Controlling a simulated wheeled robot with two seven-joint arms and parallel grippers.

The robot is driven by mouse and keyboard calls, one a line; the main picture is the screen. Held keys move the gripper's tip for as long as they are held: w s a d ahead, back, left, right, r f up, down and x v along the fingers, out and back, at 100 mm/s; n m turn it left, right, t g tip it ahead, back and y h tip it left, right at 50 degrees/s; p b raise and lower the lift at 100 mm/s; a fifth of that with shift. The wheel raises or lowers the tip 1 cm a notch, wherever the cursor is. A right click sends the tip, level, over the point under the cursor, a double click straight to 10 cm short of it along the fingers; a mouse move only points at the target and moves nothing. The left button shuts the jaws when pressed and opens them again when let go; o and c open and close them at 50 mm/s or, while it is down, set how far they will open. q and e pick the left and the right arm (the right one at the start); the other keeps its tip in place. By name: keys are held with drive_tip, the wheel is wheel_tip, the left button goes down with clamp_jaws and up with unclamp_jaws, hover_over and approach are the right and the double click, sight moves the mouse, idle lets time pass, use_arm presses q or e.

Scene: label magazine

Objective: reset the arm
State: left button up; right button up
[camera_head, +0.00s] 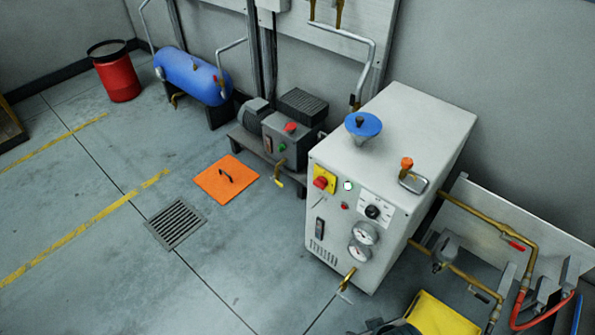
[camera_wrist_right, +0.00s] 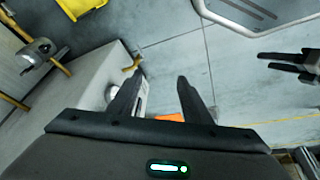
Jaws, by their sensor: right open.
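My right gripper (camera_wrist_right: 160,76) is in the right wrist view. Its two dark fingers are spread wide with nothing between them. It hangs in the air beside and above the pale machine cabinet (camera_wrist_right: 65,95). At the right edge of that view is another dark gripper, which looks like my left (camera_wrist_right: 268,61). Its two fingers show a narrow gap and hold nothing that I can see.
The white cabinet (camera_head: 365,180), with a blue funnel (camera_head: 363,125), knobs and gauges, stands right of centre. Brass pipes (camera_head: 475,210) and a yellow object (camera_head: 445,315) are at its right. An orange plate (camera_head: 220,184) and drain grate (camera_head: 175,222) lie left. Floor at left is mostly clear.

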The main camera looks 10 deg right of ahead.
drive_tip(key=s+a+f+t+y, duration=0.1)
drive_tip(key=a+f+t, duration=0.1)
drive_tip(key=f, duration=2.3)
drive_tip(key=shift+s+a, duration=0.2)
drive_tip(key=shift+a, duration=0.4)
